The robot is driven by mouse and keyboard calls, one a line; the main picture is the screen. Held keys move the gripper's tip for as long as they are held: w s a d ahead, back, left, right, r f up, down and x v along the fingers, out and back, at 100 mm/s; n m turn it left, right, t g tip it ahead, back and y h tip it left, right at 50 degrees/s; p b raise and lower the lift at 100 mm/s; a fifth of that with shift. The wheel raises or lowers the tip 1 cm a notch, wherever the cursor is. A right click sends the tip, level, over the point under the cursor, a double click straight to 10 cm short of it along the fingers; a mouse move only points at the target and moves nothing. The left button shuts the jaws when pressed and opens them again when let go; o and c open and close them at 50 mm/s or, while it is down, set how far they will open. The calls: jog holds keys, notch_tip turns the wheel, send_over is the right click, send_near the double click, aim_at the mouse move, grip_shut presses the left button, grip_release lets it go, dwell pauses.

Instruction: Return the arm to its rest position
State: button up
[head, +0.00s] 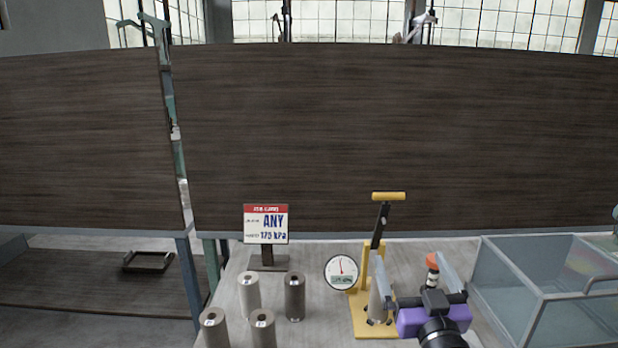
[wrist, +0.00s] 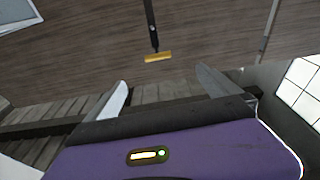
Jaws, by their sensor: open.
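My gripper (head: 420,285) is purple and black. In the head view it is at the lower right, in front of the yellow hand press and left of the glass box. Its two fingers also show in the wrist view (wrist: 162,95), spread apart with nothing between them. The press (head: 375,330) has a yellow base, a dark lever and a yellow handle (head: 388,196). The handle also shows beyond the fingers in the wrist view (wrist: 158,57). A grey cylinder (head: 376,305) stands on the press base, partly hidden by my gripper. An orange-topped part (head: 432,262) shows behind my gripper.
A round gauge (head: 341,272) is beside the press. Several cylinders, one of them dark (head: 295,297), stand at the table's left. A sign (head: 266,224) stands behind them. A clear box (head: 545,296) fills the right side. A black tray (head: 148,261) lies far left.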

jog(key=s+f+g, duration=0.1)
jog(key=s+f, duration=0.4)
jog(key=s, duration=1.1)
jog(key=s+f+g, duration=0.2)
jog(key=s+f, duration=0.3)
jog(key=s, duration=1.1)
jog(key=s+f+g, duration=0.2)
jog(key=s+f, duration=0.3)
jog(key=s, duration=1.1)
jog(key=shift+d+f+m, duration=0.25)
jog(key=shift+f+m, duration=0.05)
jog(key=shift+f, duration=0.1)
